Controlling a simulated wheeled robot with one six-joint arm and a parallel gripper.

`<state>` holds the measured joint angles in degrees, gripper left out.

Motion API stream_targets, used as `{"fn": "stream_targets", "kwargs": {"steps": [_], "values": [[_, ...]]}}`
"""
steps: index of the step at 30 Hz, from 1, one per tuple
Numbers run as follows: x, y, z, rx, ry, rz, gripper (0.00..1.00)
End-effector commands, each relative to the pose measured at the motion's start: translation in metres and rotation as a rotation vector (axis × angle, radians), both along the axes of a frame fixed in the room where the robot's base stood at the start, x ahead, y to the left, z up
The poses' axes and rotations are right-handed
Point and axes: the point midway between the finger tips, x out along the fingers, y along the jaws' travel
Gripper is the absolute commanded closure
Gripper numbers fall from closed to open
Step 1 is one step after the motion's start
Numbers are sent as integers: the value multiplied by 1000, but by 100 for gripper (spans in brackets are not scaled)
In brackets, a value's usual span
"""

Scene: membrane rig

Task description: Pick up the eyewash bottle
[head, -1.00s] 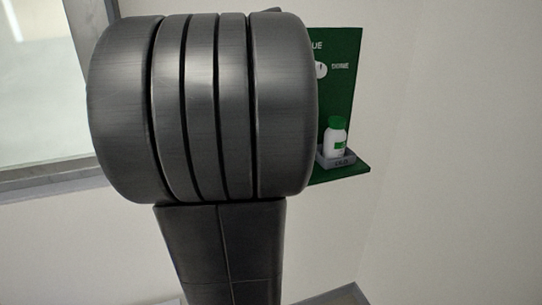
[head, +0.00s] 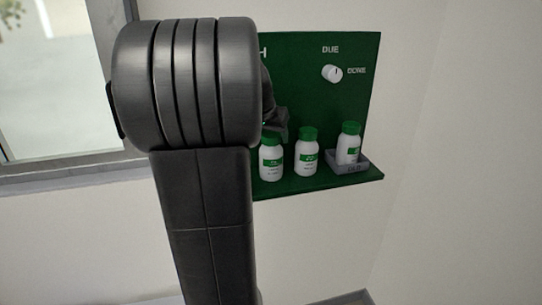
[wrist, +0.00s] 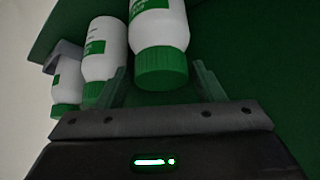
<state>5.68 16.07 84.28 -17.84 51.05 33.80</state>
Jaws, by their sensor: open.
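Three white bottles with green caps and green labels stand upright on a green shelf (head: 318,184): a left one (head: 271,163), a middle one (head: 306,157) and a right one (head: 348,149). They look alike, and I cannot read which is the eyewash bottle. In the wrist view, which is upside down, the left bottle (wrist: 158,28) is nearest, its cap between my gripper's (wrist: 161,78) open fingers in the picture. No contact shows. The middle (wrist: 107,45) and right (wrist: 68,80) bottles are off to the left there. My arm hides part of the shelf.
The right bottle stands in a grey tray (head: 349,169). A green back panel (head: 308,90) rises behind the bottles with a white knob (head: 332,73) and lettering. A window (head: 50,80) is at left; bare wall is right of the shelf.

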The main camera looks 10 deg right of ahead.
Motion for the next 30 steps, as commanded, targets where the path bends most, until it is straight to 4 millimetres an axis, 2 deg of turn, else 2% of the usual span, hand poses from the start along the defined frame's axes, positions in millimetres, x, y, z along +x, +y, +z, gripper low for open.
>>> {"fn": "stream_targets", "kwargs": {"steps": [3,6,14,23,24,30], "values": [[8,-4,-15,1,3,-2,38],[12,-6,-22,1,2,-1,38],[13,-7,-24,1,-1,0,38],[13,-7,-25,2,1,-1,97],[12,-7,-25,2,1,-1,100],[12,-7,-25,2,1,-1,100]]}}
